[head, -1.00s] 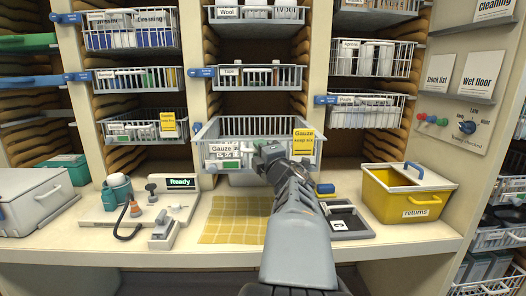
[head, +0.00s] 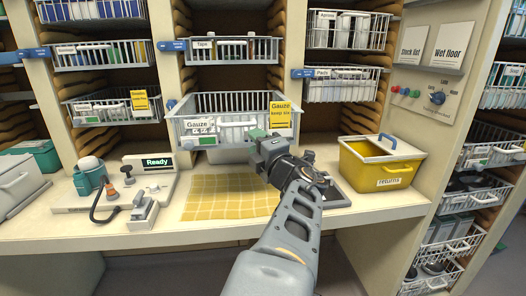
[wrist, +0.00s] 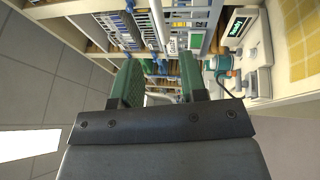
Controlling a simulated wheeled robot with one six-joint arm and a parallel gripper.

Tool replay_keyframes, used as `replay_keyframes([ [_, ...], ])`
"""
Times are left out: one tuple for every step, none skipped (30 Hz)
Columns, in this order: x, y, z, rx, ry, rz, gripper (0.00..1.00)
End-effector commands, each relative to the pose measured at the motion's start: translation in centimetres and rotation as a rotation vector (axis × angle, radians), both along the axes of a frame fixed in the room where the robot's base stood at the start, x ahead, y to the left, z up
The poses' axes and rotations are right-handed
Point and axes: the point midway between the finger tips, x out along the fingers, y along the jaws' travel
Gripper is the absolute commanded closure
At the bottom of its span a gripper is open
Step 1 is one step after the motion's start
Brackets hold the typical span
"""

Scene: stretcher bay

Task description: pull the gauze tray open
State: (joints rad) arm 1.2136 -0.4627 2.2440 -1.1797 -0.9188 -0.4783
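The gauze tray (head: 236,102) is a white wire basket in the middle column in the head view. It carries a white "Gauze" label (head: 198,124) and a yellow "Gauze" tag (head: 280,115). It stands out in front of the tray above it. My gripper (head: 264,136) is in front of the tray's right half, below the yellow tag, and covers part of its front. In the wrist view, the gripper's green fingers (wrist: 158,72) are apart, with nothing clearly held between them. I cannot tell whether the gripper touches the tray.
A yellow returns bin (head: 380,165) stands on the counter at the right. A yellow checked mat (head: 228,198) lies below the tray. At the left are a device with a "Ready" display (head: 157,162) and a teal-and-white pump (head: 90,175). Other wire trays fill the shelves.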

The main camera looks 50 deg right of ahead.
Motion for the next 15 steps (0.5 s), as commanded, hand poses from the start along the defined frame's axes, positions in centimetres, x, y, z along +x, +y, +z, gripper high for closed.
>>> replay_keyframes([
  [-0.7,0.2,-0.2,0.000,0.001,-0.005,0.61],
  [-1.1,0.3,-0.2,-0.001,0.000,-0.004,0.61],
  [-1.5,0.5,-0.2,-0.002,-0.001,-0.004,0.61],
  [-1.8,0.6,-0.3,-0.002,-0.001,-0.004,0.61],
  [-2.0,0.7,-0.4,0.000,-0.001,-0.002,0.61],
  [-2.2,0.8,-0.4,0.000,0.000,-0.002,0.61],
  [-2.4,0.9,-0.5,-0.001,0.000,-0.002,0.61],
  [-2.5,1.0,-0.5,-0.001,0.000,-0.001,0.61],
  [-2.6,1.0,-0.5,-0.001,0.000,0.000,0.61],
  [-2.7,1.1,-0.5,0.000,0.000,0.000,0.61],
  [-2.7,1.1,-0.5,0.000,0.000,0.000,0.61],
  [-2.8,1.1,-0.5,0.000,0.000,0.001,0.61],
  [-2.8,1.1,-0.5,0.000,0.000,0.001,0.61],
  [-2.8,1.1,-0.5,0.001,0.000,0.001,0.61],
  [-2.8,1.1,-0.5,0.001,0.000,0.001,0.61],
])
